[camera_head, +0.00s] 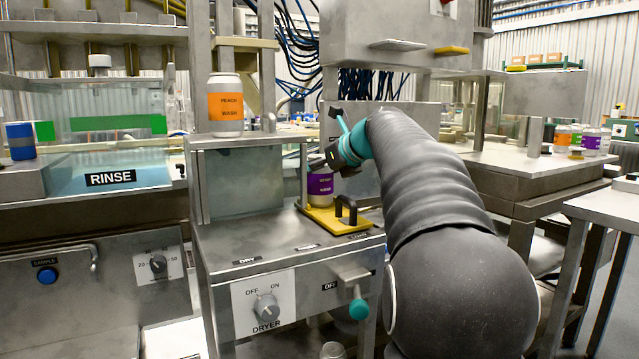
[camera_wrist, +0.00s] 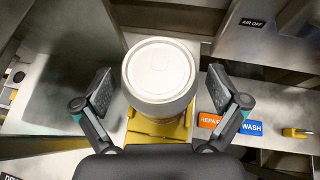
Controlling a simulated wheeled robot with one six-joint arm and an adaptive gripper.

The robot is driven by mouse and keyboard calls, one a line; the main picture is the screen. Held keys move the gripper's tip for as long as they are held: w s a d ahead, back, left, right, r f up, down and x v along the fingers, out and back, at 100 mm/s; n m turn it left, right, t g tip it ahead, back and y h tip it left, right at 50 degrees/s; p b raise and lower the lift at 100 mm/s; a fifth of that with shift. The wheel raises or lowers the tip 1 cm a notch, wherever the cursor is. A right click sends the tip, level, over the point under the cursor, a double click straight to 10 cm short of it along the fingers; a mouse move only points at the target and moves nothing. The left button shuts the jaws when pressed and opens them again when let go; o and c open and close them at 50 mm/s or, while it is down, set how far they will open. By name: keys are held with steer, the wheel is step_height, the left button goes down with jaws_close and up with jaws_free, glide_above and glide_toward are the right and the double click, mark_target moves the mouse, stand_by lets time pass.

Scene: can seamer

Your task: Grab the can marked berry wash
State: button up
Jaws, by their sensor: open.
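A can with a purple label (camera_head: 320,186) stands upright on a yellow fixture (camera_head: 326,218) on the dryer bench. Its label text is too small to read surely, and its top is partly hidden by my gripper (camera_head: 331,145). In the wrist view the can (camera_wrist: 159,68) shows from above as a pale round lid, with the yellow fixture (camera_wrist: 156,130) under it. My gripper (camera_wrist: 160,90) is open, with one finger on each side of the can. Gaps show between the can and both pads.
A can with an orange label reading PEACH WASH (camera_head: 226,105) stands on a ledge to the left. A black handle (camera_head: 346,209) rises from the fixture's front. The dryer knob (camera_head: 266,307) and a teal-tipped lever (camera_head: 358,308) are below. Several cans (camera_head: 592,141) stand far right.

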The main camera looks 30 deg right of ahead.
steer(key=shift+r, duration=0.1)
steer(key=c, duration=1.6)
